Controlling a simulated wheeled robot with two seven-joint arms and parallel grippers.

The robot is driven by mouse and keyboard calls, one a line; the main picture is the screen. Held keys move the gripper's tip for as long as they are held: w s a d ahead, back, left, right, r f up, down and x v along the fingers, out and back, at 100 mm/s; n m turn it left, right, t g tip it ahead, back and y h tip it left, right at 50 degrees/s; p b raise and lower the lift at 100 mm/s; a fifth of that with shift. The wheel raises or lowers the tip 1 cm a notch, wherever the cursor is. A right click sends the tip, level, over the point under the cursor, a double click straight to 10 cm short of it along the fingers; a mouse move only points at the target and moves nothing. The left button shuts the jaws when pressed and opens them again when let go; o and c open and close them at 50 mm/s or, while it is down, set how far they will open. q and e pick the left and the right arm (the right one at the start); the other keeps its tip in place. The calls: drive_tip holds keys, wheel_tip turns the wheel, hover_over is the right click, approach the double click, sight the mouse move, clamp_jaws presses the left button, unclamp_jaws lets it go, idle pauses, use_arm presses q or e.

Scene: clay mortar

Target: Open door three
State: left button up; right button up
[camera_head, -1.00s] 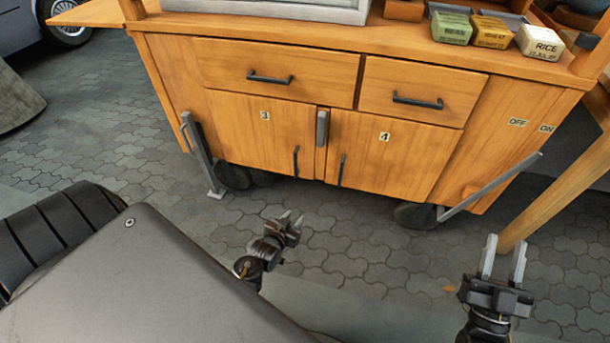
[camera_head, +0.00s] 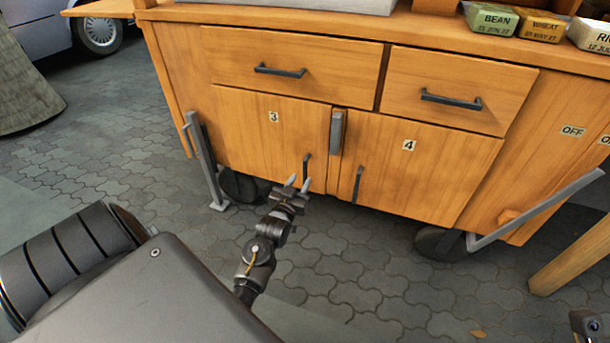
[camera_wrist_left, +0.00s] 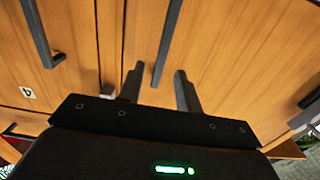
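Door three (camera_head: 262,132) is a shut wooden cabinet door with a "3" label (camera_head: 273,117). Its dark upright bar handle (camera_head: 306,168) sits near its lower right edge. My left gripper (camera_head: 298,185) is open, just in front of and below that handle in the head view. In the left wrist view the handle (camera_wrist_left: 167,42) runs to the gap between the two spread fingers (camera_wrist_left: 160,88), with space on both sides. Contact is not visible. Only a dark piece of my right arm (camera_head: 590,325) shows at the lower right corner; its fingers are out of view.
Door four (camera_head: 420,165) is shut beside door three, with its own handle (camera_head: 357,183). A grey upright piece (camera_head: 337,131) sits between the doors. Drawers (camera_head: 295,68) above are shut. A metal leg brace (camera_head: 205,165) stands left. Paved floor in front is clear.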

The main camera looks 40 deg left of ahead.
sight(304, 172)
use_arm(q)
drive_tip(key=b+x, duration=0.2)
drive_tip(key=x, duration=0.3)
drive_tip(key=shift+w+a, duration=0.2)
drive_tip(key=shift+w, duration=0.1)
drive_tip(key=shift+c, duration=0.3)
clamp_jaws()
